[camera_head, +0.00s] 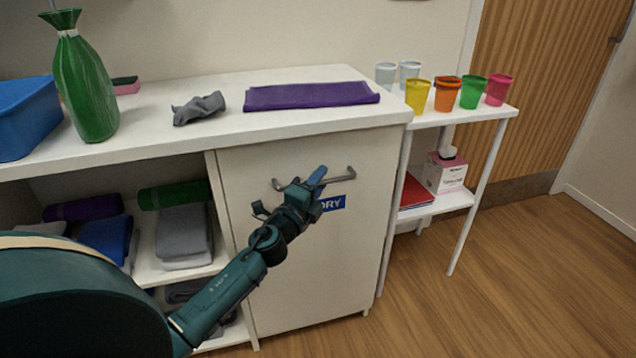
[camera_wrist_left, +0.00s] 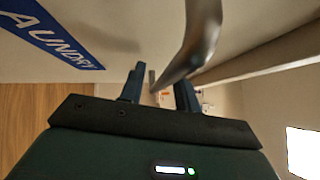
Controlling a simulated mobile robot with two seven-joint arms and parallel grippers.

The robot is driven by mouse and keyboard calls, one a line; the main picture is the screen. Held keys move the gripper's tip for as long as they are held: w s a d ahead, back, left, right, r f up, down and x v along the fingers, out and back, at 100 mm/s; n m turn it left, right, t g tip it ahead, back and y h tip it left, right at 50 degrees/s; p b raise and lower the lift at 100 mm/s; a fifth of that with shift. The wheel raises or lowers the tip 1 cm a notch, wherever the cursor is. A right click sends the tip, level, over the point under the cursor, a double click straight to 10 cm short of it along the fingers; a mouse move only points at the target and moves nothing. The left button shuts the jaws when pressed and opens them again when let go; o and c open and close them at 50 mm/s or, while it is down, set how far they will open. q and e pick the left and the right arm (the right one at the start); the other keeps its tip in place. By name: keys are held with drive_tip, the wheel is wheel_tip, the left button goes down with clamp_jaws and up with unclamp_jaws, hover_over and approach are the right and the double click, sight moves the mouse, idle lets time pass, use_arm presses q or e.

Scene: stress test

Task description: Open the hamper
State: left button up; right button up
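The hamper is the white front panel (camera_head: 270,290) at the right end of the counter, standing closed. It has a grey bar handle (camera_head: 342,177) near its top and a blue label ending in "DRY" (camera_head: 333,202), partly hidden by my gripper. My left gripper (camera_head: 308,183) is at the handle, in front of the panel. In the left wrist view its two fingers (camera_wrist_left: 160,90) are apart, and the curved metal handle (camera_wrist_left: 200,35) runs down toward the space between them. I cannot tell whether it touches them. My right gripper is not in view.
Folded towels (camera_head: 183,235) fill shelves left of the hamper. A side stand (camera_head: 470,113) with several cups is at right. Floor ahead (camera_head: 420,315) is clear.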

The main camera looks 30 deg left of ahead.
use_arm(q)
clamp_jaws()
idle(0.5)
